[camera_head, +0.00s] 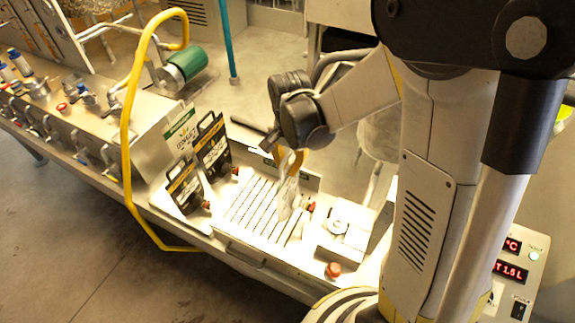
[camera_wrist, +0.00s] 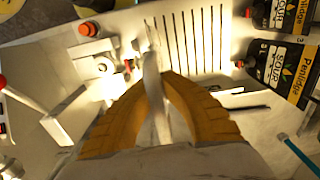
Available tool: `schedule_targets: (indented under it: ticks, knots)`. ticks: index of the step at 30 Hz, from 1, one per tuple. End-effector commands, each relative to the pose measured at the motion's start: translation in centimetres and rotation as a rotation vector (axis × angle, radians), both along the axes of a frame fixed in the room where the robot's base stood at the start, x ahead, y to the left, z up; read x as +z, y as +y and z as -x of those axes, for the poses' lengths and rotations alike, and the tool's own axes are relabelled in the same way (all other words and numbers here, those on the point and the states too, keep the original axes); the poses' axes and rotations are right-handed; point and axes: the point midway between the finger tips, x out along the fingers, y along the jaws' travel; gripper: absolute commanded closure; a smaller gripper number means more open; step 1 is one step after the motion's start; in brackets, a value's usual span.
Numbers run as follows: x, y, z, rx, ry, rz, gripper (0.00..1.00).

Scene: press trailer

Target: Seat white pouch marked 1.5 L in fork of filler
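My gripper (camera_wrist: 155,78) has yellow-orange ribbed fingers, closed around the white pouch (camera_wrist: 153,95), which shows nearly edge-on in the wrist view. In the head view my gripper (camera_head: 291,163) points down, and the pouch (camera_head: 287,198) hangs below it, over the right part of the slotted tray (camera_head: 238,218). A small red cap (camera_head: 311,207) shows at the pouch's right side. The filler, a pale block with a round fitting (camera_head: 338,226), stands just right of the pouch. The fork cannot be made out clearly, nor can contact with it. The pouch's marking is not readable.
Black pouches with red caps stand left of the tray, a nearer one (camera_head: 185,187) and a farther one (camera_head: 213,150). A red button (camera_head: 333,269) sits at the front. A yellow hose (camera_head: 126,130) arches at left. A display (camera_head: 510,271) reads 1.5 L.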

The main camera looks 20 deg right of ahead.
Motion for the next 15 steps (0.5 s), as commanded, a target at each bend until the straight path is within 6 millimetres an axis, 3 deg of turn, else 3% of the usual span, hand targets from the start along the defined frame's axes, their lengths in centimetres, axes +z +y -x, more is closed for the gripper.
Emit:
schedule_targets:
  ticks: [15]
  knots:
    - [-2.2,-1.8,1.8,-0.001,0.000,0.000,1.00]
